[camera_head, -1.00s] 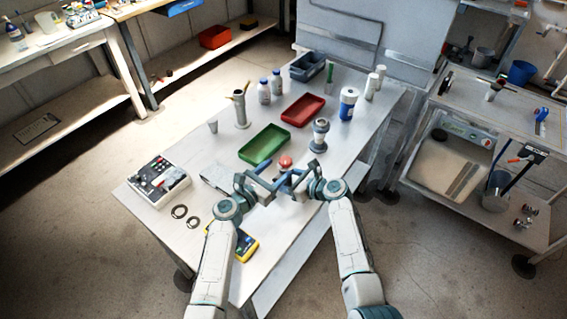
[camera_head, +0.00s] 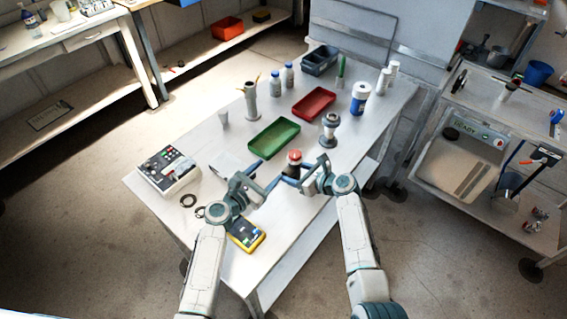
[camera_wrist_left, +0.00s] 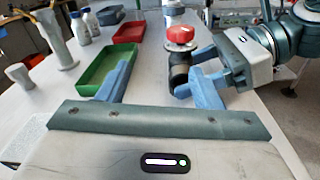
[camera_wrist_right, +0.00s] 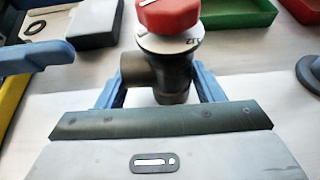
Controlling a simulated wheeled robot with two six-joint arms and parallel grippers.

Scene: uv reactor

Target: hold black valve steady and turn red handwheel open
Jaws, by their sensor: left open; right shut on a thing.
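The black valve (camera_head: 292,170) stands upright near the front of the table, with the red handwheel (camera_head: 295,156) on top. In the right wrist view, the valve body (camera_wrist_right: 172,75) is between the blue fingers of my right gripper (camera_wrist_right: 158,90), which is shut on it below the white dial (camera_wrist_right: 170,42). The handwheel (camera_wrist_right: 168,12) is cut by that view's top edge. My left gripper (camera_head: 264,176) is open and empty, left of the valve. In the left wrist view the handwheel (camera_wrist_left: 181,36) is beyond its fingers, towards the right, apart from them.
A green tray (camera_head: 270,151), a red tray (camera_head: 331,92) and a grey-white fitting (camera_head: 329,130) stand behind the valve. A yellow meter (camera_head: 262,242) lies below my left gripper. A control box (camera_head: 184,181) and dark rings (camera_head: 188,200) are at the left. Both grippers are close together.

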